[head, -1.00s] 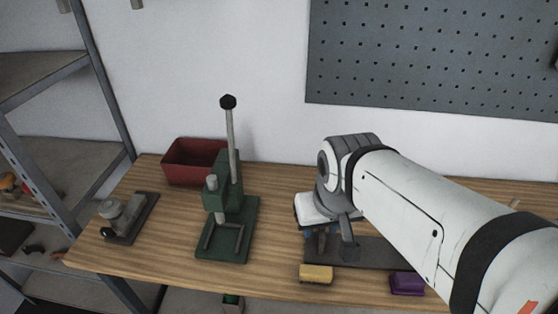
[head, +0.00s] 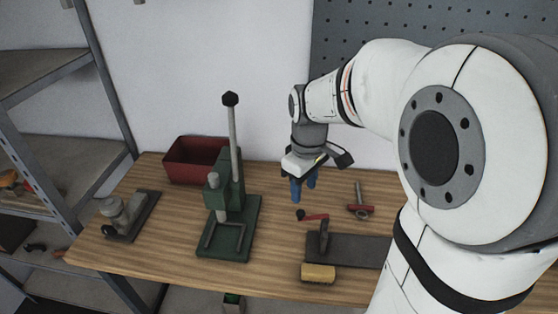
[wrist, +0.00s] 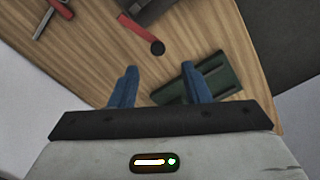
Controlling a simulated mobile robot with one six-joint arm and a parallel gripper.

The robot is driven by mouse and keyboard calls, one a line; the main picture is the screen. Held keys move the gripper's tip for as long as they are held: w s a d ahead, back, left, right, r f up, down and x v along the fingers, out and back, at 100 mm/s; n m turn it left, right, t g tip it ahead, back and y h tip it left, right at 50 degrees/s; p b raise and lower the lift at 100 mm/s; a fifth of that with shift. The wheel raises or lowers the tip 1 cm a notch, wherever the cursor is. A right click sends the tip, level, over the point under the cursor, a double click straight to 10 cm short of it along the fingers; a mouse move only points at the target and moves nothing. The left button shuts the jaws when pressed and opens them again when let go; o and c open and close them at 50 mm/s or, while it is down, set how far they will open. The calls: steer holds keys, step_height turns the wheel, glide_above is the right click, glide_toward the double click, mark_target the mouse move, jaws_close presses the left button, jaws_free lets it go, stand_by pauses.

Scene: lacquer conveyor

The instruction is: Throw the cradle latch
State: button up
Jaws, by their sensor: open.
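A dark grey cradle (head: 350,250) with an upright post lies on the bench right of centre. A red lever with a black knob (head: 313,217), which looks like the latch, reaches left from the post. It also shows at the top of the wrist view (wrist: 138,29), its knob pointing between my fingers. My gripper (head: 303,192) has blue fingers and hangs above the bench, behind the knob in the head view and apart from it. In the wrist view my gripper (wrist: 172,66) is open, with nothing between the fingers.
A green lever press (head: 229,225) stands left of my gripper. A red bin (head: 194,160) is behind it, and a small grey device (head: 125,215) lies at far left. A yellow block (head: 318,273) sits before the cradle. A red-handled clamp (head: 360,209) lies behind it.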

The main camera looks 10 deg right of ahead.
mark_target(300, 211)
steer(key=shift+w+f+n, duration=0.3)
steer(key=shift+w+f, duration=0.3)
step_height(300, 211, down, 7)
steer(key=shift+f+p, duration=0.15)
steer(key=shift+p, duration=0.15)
steer(key=shift+c, duration=0.5)
jaws_close()
